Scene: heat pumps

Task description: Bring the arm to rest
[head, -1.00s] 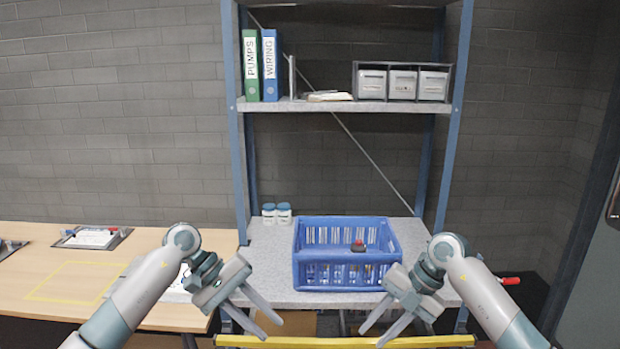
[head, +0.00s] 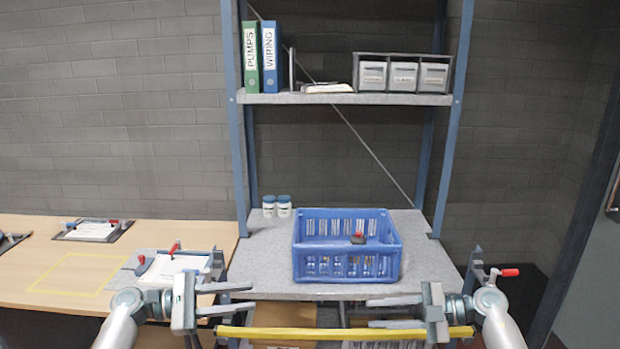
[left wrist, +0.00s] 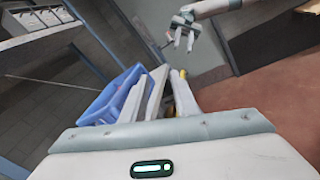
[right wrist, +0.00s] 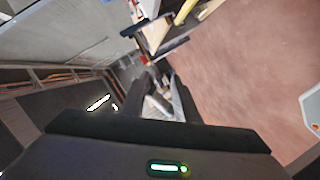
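My left gripper (head: 254,297) is in front of the shelf's lower left side, fingers pointing right, parted and empty. It also shows in the left wrist view (left wrist: 168,98), with the blue crate beyond it. My right gripper (head: 369,312) is at the lower right, fingers pointing left, parted and empty. Both grippers are apart from the blue crate (head: 345,268). The crate stands on the grey lower shelf (head: 265,255), with a small red and dark item (head: 357,238) showing at it. Part of the crate's contents is hidden behind its walls.
A yellow bar (head: 345,333) runs along the rack's front, below the grippers. A wooden table (head: 30,258) with clipboards and a yellow outline is at the left. Two white jars (head: 284,206) stand left of the crate. Binders (head: 260,57) and grey bins (head: 403,74) fill the upper shelf.

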